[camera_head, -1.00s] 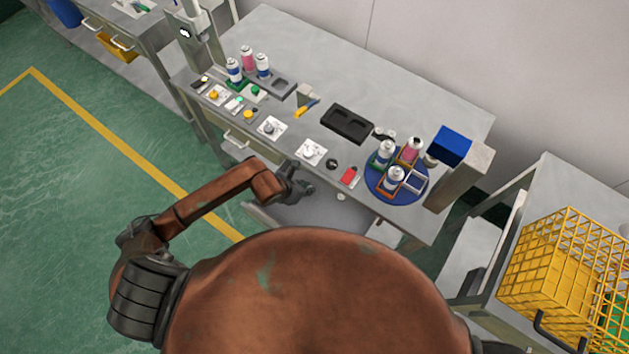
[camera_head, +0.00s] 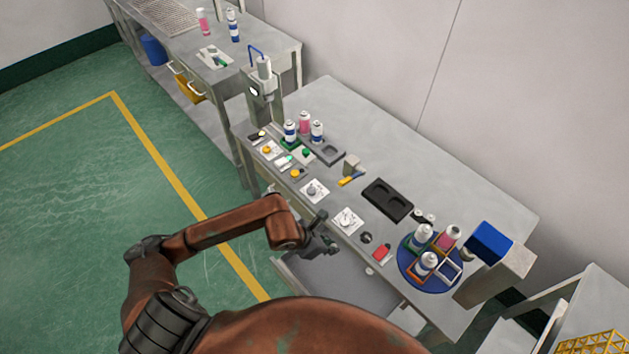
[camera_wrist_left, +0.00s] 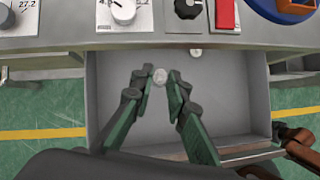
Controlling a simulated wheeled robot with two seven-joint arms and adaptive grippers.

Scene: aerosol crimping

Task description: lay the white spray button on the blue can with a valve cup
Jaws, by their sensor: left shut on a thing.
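My left gripper (camera_head: 328,240) is in front of the workbench's front edge, above an open drawer (camera_head: 335,285). Blue-and-white cans stand in two places: on the round blue turntable (camera_head: 408,279), one at the back (camera_head: 421,237) and one at the front (camera_head: 428,263), and at the bench's left, one (camera_head: 290,132) beside another (camera_head: 317,132). Which can has a valve cup is too small to tell. My right gripper is out of view.
A black two-pocket tray (camera_head: 387,200), a red block (camera_head: 382,253) and white cards, one bearing a dial (camera_head: 347,220), lie on the bench. A blue box (camera_head: 490,242) on a grey stand is at the right. A press (camera_head: 262,85) stands at the far left. The bench's back is clear.

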